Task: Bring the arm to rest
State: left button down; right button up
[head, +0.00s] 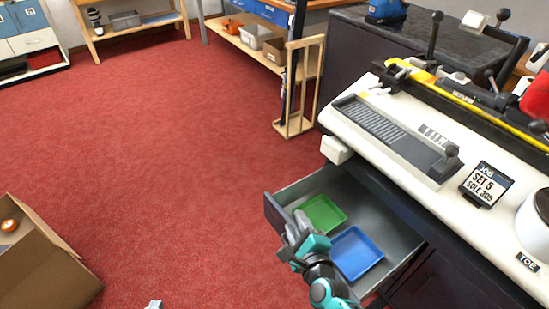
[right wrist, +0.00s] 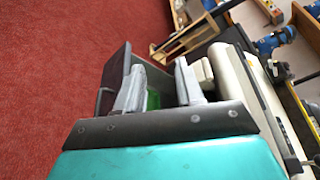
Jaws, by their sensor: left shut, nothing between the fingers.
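My right gripper (head: 297,225) is at the front end of an open drawer (head: 390,205), close to its front panel (head: 277,213). In the right wrist view the two fingers (right wrist: 158,85) stand apart, with part of the green tray (right wrist: 153,100) showing beyond the gap and nothing seen held. I cannot tell whether a finger touches the panel. Only a small grey tip of my left gripper (head: 155,304) shows at the bottom edge of the head view, over the red floor; it is shut and empty.
The drawer holds a green tray (head: 321,214) and a blue tray (head: 355,253). Above is a white bench top (head: 385,145) with a binding machine and a "SET 5" sign (head: 486,184). A cardboard box (head: 45,268) stands at lower left. Red floor (head: 160,150) between is clear.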

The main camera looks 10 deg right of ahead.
jog(key=s+d+n+g+y, duration=0.1)
jog(key=s+n, duration=0.5)
jog(key=n, duration=0.7)
jog(key=s+r+n+g, duration=0.1)
jog(key=s+n+g, duration=0.2)
jog(key=s+n, duration=0.4)
jog(key=n, duration=0.6)
jog(key=shift+d+n+g+y, duration=0.3)
jog(key=shift+d+n+y, duration=0.05)
jog(key=shift+n+y, duration=0.05)
